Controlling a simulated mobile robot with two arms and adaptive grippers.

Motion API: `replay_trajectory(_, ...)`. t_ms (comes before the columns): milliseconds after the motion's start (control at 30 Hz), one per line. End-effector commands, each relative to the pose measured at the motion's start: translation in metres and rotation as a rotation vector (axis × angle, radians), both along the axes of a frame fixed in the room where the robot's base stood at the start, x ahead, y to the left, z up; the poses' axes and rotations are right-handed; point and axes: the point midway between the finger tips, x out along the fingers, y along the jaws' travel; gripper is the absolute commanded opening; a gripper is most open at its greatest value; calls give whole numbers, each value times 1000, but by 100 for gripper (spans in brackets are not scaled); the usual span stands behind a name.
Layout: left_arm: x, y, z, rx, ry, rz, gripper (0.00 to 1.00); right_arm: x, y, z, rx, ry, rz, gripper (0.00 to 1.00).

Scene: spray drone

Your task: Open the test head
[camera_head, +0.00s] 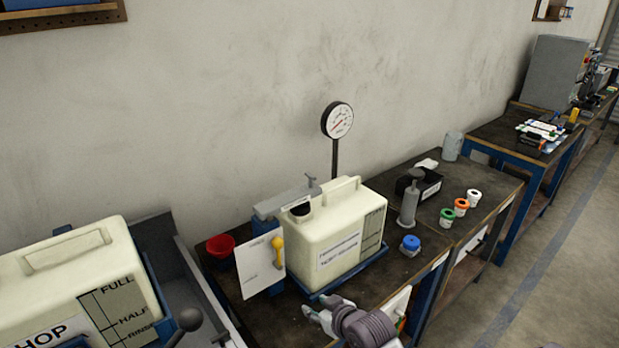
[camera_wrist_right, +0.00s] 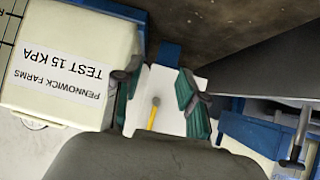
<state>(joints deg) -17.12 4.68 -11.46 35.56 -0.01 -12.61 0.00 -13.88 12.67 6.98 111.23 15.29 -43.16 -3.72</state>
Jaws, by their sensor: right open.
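A cream tank (camera_head: 338,235) with a printed label stands in a blue tray on the workbench. A grey test head arm (camera_head: 284,202) with a small T-handle reaches over the tank's dark filler neck (camera_head: 300,208). A yellow lever (camera_head: 278,250) stands in front of a white card (camera_head: 262,268) at the tank's left. The label there reads TEST 15 KPA. My left gripper is out of view.
A round gauge (camera_head: 338,120) stands on a post behind the tank. A blue cap (camera_head: 410,244), a grey pump-like cylinder (camera_head: 410,200) and several coloured caps stand to the right. Another cream tank (camera_head: 75,275) is at far left.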

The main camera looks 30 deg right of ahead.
Motion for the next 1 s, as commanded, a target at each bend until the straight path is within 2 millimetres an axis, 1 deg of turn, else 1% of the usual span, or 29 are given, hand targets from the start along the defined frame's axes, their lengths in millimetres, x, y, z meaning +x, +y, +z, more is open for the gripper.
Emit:
replay_trajectory(33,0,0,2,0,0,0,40,20,-17,35,-3,-97,-18,41)
replay_trajectory(67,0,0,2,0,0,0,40,29,-26,55,-2,-155,-29,41)
replay_trajectory(100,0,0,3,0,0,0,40,40,-38,81,0,-230,-43,41)
replay_trajectory(167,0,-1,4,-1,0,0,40,54,-55,122,0,-341,-63,41)
replay_trajectory(200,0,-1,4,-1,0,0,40,60,-66,147,-1,-410,-75,41)
replay_trajectory(300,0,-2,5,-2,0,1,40,67,-85,192,-2,-535,-98,41)
replay_trajectory(333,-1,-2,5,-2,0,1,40,68,-88,202,-2,-560,-103,41)
replay_trajectory(400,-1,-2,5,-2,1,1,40,70,-94,216,-2,-598,-110,41)
replay_trajectory(433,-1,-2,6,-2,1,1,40,70,-95,219,-2,-606,-111,41)
replay_trajectory(567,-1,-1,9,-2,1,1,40,81,-98,223,-1,-614,-114,41)
replay_trajectory(667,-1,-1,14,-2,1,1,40,97,-100,224,-1,-614,-113,41)
replay_trajectory(900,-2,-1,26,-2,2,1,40,149,-106,223,-1,-611,-113,41)
replay_trajectory(1000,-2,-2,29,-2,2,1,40,169,-108,222,0,-611,-113,41)
